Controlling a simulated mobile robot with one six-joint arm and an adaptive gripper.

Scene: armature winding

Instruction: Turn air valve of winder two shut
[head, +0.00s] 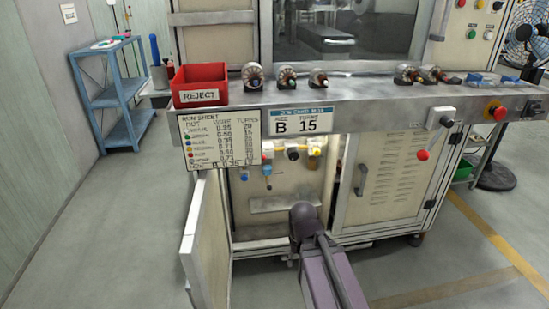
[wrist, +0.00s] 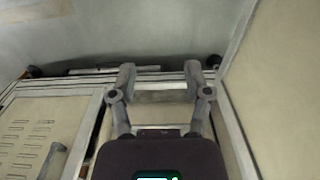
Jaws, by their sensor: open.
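The winder's lower cabinet (head: 270,203) stands open in the head view, its door (head: 205,235) swung out to the left. Inside, near the top, are a yellow fitting (head: 314,151), a dark round gauge-like part (head: 292,153) and small blue parts (head: 267,170). I cannot tell for certain which is the air valve or how its handle is turned. My gripper (wrist: 160,73) shows in the wrist view with its two fingers spread and nothing between them. It is not clearly visible in the head view, where my arm reaches towards the cabinet. No valve shows in the wrist view.
A grey ledge (head: 385,117) overhangs the cabinet, with a red reject bin (head: 199,84), several armatures and hanging sign boards (head: 214,139). The closed louvred door (head: 395,180) is to the right. A blue shelf (head: 112,98) stands far left. Floor left of the open door is clear.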

